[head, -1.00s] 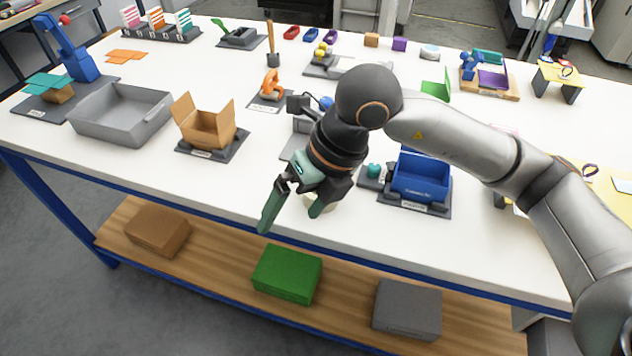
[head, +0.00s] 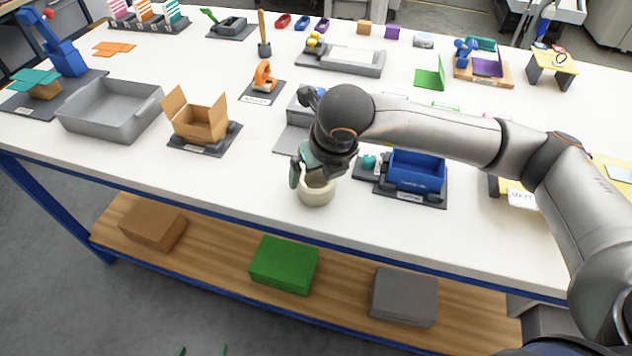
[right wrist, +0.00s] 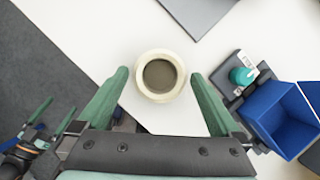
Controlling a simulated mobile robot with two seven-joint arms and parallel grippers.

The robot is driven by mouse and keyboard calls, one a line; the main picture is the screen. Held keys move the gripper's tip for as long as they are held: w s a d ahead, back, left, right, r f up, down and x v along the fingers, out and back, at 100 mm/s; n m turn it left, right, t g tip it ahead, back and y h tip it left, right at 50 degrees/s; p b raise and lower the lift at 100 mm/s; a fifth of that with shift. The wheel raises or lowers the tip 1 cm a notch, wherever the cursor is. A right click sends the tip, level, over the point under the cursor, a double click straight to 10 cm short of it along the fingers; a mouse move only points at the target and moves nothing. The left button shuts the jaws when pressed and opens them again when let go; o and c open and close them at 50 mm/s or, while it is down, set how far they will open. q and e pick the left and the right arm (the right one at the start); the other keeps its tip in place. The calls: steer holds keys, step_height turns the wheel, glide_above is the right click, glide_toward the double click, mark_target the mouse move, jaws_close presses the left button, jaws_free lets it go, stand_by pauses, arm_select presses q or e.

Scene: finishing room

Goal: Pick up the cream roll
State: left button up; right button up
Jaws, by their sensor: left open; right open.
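The cream roll (head: 317,194) stands upright on the white table near its front edge. In the right wrist view the cream roll (right wrist: 160,98) shows as a pale ring with a dark hollow. My right gripper (head: 314,177) is open just above the roll and partly hides its top. In the right wrist view, the fingertips of my right gripper (right wrist: 160,76) lie on either side of the roll, with gaps; I cannot tell if they reach its height. My left gripper (head: 201,351) is open and empty at the bottom edge, away from the table.
A blue bin (head: 416,173) on a dark base stands close right of the roll, with a teal knob (head: 369,162) beside it. A cardboard box (head: 197,122) and a grey tray (head: 110,112) are to the left. The tabletop left of the roll is clear.

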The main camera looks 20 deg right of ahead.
mark_target(312, 184)
steer(key=x, duration=0.3)
steer(key=shift+f, duration=0.1)
steer(key=shift+c, duration=0.2)
steer(key=c, duration=1.1)
